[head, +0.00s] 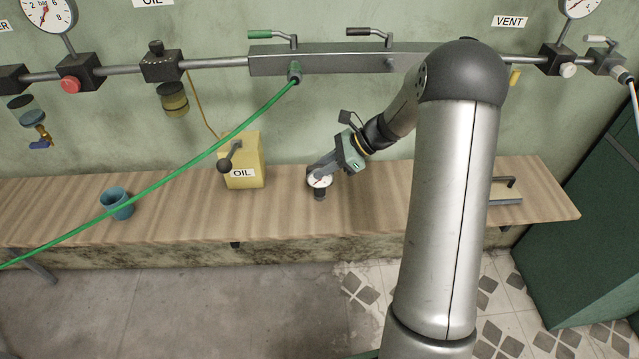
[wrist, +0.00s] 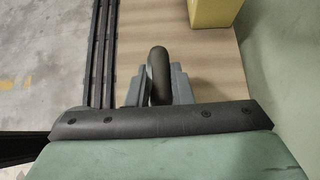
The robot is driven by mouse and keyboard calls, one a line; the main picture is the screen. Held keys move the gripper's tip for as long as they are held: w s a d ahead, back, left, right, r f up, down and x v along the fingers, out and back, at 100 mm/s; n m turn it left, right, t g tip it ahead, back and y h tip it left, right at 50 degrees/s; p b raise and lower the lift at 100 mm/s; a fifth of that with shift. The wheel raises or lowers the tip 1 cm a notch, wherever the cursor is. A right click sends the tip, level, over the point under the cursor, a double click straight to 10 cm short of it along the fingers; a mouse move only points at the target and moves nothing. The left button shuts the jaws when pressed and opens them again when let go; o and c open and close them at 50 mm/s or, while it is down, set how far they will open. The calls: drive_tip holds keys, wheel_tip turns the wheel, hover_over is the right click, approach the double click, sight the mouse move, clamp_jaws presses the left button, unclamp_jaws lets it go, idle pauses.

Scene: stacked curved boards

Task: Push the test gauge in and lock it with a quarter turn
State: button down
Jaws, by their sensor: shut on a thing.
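The test gauge (head: 319,181), a small white-faced dial with a short dark stem, is at the end of my gripper (head: 321,171) over the wooden shelf in the head view. My gripper is shut on it. I cannot tell whether its stem touches the shelf. In the wrist view, a dark rounded part (wrist: 160,75) sits between my fingers (wrist: 153,88); the dial face is hidden there. The grey manifold block (head: 345,60) on the wall has a green lever and a black lever. A small port (head: 391,65) under the block, near the black lever, looks empty.
A green hose (head: 190,155) runs from the block's left port across the shelf. A handled tray-like thing (head: 506,192) lies at right. The shelf (head: 370,205) near my gripper is clear.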

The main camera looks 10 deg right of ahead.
drive_tip(key=shift+r, duration=0.25)
idle(0.3)
